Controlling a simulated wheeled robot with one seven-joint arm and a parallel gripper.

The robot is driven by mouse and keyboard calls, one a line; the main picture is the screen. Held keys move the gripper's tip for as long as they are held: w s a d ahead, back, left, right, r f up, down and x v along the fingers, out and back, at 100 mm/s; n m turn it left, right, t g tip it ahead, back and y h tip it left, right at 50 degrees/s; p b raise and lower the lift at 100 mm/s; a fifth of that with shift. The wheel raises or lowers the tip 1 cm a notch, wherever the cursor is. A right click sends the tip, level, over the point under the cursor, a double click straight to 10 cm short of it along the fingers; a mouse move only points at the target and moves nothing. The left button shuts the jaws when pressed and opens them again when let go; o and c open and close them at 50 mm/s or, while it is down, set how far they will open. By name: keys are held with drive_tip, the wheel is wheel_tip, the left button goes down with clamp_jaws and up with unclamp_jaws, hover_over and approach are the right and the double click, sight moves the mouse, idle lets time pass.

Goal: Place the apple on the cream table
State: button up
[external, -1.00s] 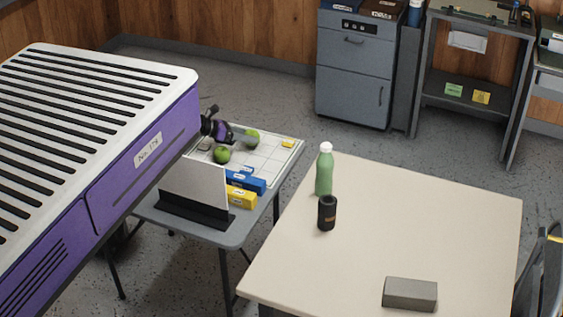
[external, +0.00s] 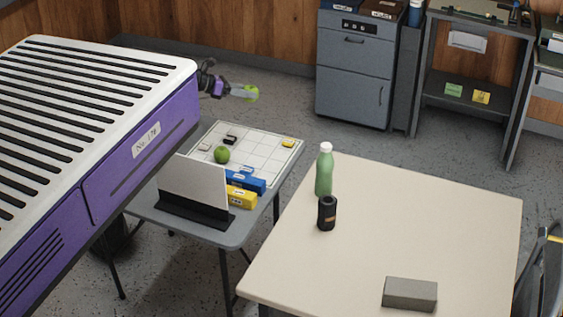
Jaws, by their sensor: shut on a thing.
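The cream table (external: 420,215) stands to the right. A green bottle (external: 324,172) with a white cap and a black cylinder (external: 327,213) stand upright near its left edge. A grey block (external: 410,294) lies near its front edge.
On the grey table are a blue box (external: 246,181), a yellow box (external: 241,197) and an upright white panel (external: 194,183) in a black base. A grey cabinet (external: 354,75) and a shelf unit (external: 470,75) stand behind. The cream table's middle and right are bare.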

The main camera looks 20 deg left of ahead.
drive_tip(key=s+d+r+m+g+h+p, duration=0.1)
drive_tip(key=s+d+r+p, duration=0.15)
drive_tip(key=d, duration=0.85)
drive_tip(key=s+d+r+m+g+p, duration=0.1)
drive_tip(key=d+r, duration=0.3)
drive_tip(key=d, duration=0.6)
drive_tip(key=s+d+r+m+g+h+p, duration=0.15)
drive_tip(key=d+r, duration=0.25)
drive_tip(key=d, duration=0.7)
drive_tip(key=s+d+r+m+g+p, duration=0.2)
drive_tip(key=s+d+r+p, duration=0.15)
drive_tip(key=s+d, duration=0.95)
drive_tip(key=s+d+r+m+g+p, duration=0.2)
drive_tip(key=s+d+r+g+p, duration=0.15)
drive_tip(key=s+d, duration=1)
drive_tip(key=n+t+p, duration=0.2)
drive_tip(key=t+p, duration=0.1)
drive_tip(key=p, duration=0.4)
hover_over(310, 261)
wheel_tip(310, 261, down, 17)
wheel_tip(310, 261, down, 20)
drive_tip(key=shift+f+b, duration=0.1)
drive_tip(key=shift+b, duration=0.95)
